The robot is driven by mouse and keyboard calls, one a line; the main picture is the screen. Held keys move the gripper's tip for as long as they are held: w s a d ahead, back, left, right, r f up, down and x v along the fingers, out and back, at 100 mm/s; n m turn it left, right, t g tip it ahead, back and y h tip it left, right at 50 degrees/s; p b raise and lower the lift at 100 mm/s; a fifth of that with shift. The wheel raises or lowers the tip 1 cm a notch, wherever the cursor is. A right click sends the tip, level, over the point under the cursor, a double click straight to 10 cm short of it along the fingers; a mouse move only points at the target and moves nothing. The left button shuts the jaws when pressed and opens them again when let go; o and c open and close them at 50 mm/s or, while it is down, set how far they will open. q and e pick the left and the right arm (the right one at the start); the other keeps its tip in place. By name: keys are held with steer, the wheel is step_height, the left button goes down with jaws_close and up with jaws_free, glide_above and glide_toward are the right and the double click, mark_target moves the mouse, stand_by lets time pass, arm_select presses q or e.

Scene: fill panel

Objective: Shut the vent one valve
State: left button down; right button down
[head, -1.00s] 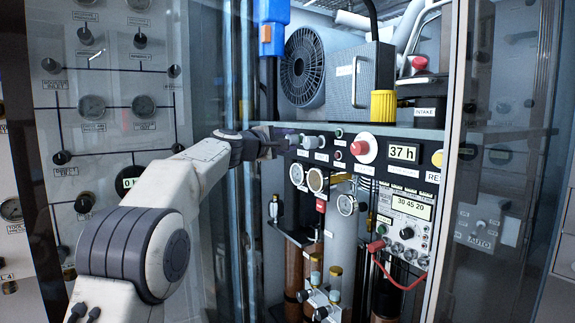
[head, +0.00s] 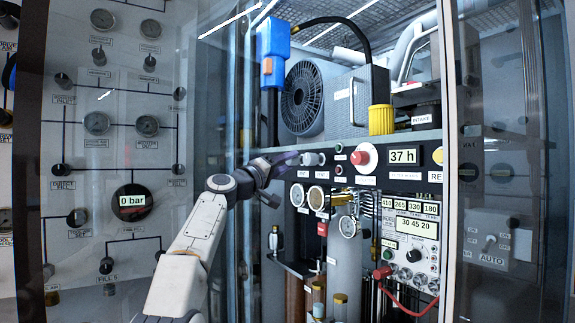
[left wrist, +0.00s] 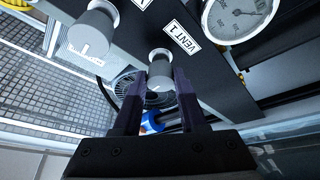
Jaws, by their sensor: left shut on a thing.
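The vent one valve is a pale round knob (left wrist: 160,66) beside a "VENT 1" label (left wrist: 181,38) in the left wrist view. My left gripper (left wrist: 161,84) is shut on this knob, one dark finger on each side. In the head view my left gripper (head: 284,162) is at the left end of the black control strip (head: 377,173) and hides the knob it holds. A light line shows on the knob's face, but its exact setting is hard to read. My right gripper is not in view.
A second pale knob (left wrist: 92,34) sits close to the held one. A dial gauge (left wrist: 238,14) is nearby. On the strip are a red button (head: 364,158) and a "37 h" display (head: 404,156). Glass doors (head: 452,120) frame the cabinet.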

arm_select(q)
steer(key=shift+w+f+m+h, duration=0.1)
steer(key=shift+f+m+h, duration=0.05)
steer(key=shift+m+h, duration=0.45)
steer(key=shift+c, duration=2.4)
jaws_free()
steer(key=b+v, duration=1)
steer(key=b, duration=0.2)
steer(key=shift+s+a+y, duration=0.15)
steer(key=shift+s+y, duration=0.15)
